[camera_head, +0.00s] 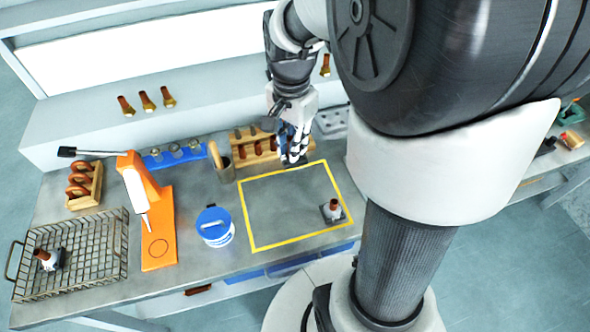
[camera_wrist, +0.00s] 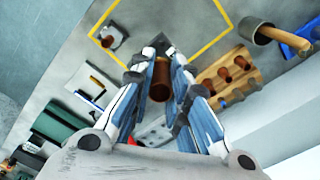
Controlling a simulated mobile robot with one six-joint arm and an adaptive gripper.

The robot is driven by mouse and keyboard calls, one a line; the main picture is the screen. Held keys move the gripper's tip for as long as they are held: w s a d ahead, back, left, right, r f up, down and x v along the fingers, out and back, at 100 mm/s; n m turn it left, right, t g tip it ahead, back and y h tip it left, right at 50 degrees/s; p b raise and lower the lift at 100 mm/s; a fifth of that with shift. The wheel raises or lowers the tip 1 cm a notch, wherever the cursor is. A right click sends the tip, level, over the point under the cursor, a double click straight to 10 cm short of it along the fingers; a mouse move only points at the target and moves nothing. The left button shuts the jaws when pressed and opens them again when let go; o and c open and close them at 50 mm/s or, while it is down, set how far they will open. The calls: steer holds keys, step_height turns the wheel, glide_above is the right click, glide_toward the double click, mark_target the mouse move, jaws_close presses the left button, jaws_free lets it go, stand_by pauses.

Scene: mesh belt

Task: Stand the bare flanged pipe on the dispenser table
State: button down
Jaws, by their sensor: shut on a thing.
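My gripper (camera_head: 292,157) is shut on a brown pipe with a dark flange, above the back edge of the yellow-outlined area. In the wrist view the brown pipe (camera_wrist: 160,86) is between the fingers (camera_wrist: 158,68), with its dark flange (camera_wrist: 162,43) beyond the fingertips. I see no white band on its visible part; the fingers hide some of it. In the head view the hand covers most of it. The orange dispenser (camera_head: 140,175) stands left of my gripper, its nozzle above the flat orange table (camera_head: 159,262) marked with a circle, which is empty.
A white-banded flanged pipe (camera_head: 333,208) stands in the yellow outline's right corner. Another (camera_head: 46,259) is in the wire basket (camera_head: 100,275). A blue-lidded tub (camera_head: 214,228) stands between outline and dispenser. A wooden rack (camera_head: 239,157) and metal cup (camera_head: 222,173) are behind.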

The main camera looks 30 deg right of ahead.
step_height(320, 180, down, 20)
steer(key=b, duration=0.6)
steer(key=shift+r+b, duration=0.2)
steer(key=shift+b, duration=0.1)
steer(key=shift+r, duration=0.1)
steer(key=shift+a, duration=0.1)
steer(key=c, duration=2)
jaws_free()
steer(key=shift+f, duration=0.25)
steer(key=o, duration=0.5)
steer(key=shift+c, duration=0.2)
steer(key=shift+r, duration=0.1)
